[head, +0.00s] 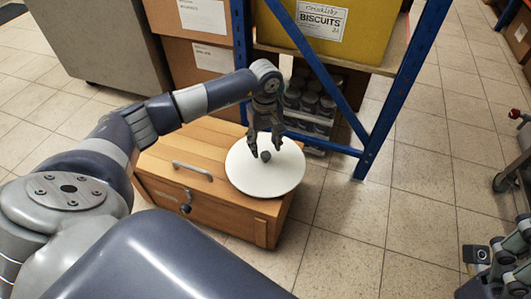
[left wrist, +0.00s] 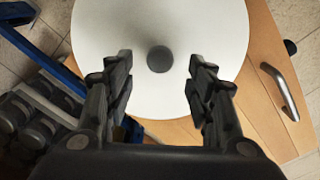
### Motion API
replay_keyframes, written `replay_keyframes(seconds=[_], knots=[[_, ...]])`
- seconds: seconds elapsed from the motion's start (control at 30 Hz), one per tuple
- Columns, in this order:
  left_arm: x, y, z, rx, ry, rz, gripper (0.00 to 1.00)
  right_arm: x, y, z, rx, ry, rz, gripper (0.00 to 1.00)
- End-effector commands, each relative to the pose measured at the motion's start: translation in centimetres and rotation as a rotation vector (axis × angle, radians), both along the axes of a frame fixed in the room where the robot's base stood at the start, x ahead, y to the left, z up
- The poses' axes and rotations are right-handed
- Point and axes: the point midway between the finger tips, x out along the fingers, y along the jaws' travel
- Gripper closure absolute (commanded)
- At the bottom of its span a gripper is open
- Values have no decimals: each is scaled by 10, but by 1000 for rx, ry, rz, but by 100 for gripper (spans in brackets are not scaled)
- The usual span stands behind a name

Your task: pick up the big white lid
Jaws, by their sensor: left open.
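The big white lid (head: 265,178) is a round white disc with a dark grey knob (head: 265,156) at its middle. It lies flat on top of a wooden chest (head: 180,160). My left gripper (head: 265,150) is open above the lid, pointing down, with its fingers on either side of the knob in the head view. In the left wrist view the lid (left wrist: 110,25) fills the top middle, and its knob (left wrist: 160,59) shows between and slightly beyond the open fingertips (left wrist: 160,75). The fingers appear apart from the knob. Part of my right gripper (head: 505,262) shows at the lower right; its fingers are unclear.
A blue-framed shelf (head: 385,105) stands right behind the chest, holding a yellow biscuits box (head: 370,30) and dark jars (head: 310,98) below. Cardboard boxes (head: 185,58) stand behind. The chest has a metal handle (head: 192,170). Tiled floor (head: 370,225) is clear to the right.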

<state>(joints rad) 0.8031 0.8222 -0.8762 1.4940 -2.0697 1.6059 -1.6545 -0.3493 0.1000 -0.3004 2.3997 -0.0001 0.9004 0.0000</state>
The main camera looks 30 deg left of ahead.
Motion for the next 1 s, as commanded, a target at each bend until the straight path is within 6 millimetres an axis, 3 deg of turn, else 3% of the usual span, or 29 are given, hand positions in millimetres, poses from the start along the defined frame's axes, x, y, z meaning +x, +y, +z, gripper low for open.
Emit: replay_keyframes(seconds=[0.13,0.3,0.63,0.67,0.87,1.0], knots=[[-2,-3,-23,-3,2,-1,50,1,0,-10,0,-12,0,29],[-3,-4,-45,-3,2,0,50,4,2,-1,-4,-57,-3,29],[-2,-4,-51,-2,-1,-1,50,5,2,4,-7,-70,-4,29],[-2,-4,-51,-2,-1,-1,52,5,2,4,-7,-70,-4,29],[-2,-4,-51,-2,-1,-1,98,5,2,4,-7,-70,-4,29],[-2,-4,-51,-2,-1,0,100,5,2,4,-7,-70,-3,29]])
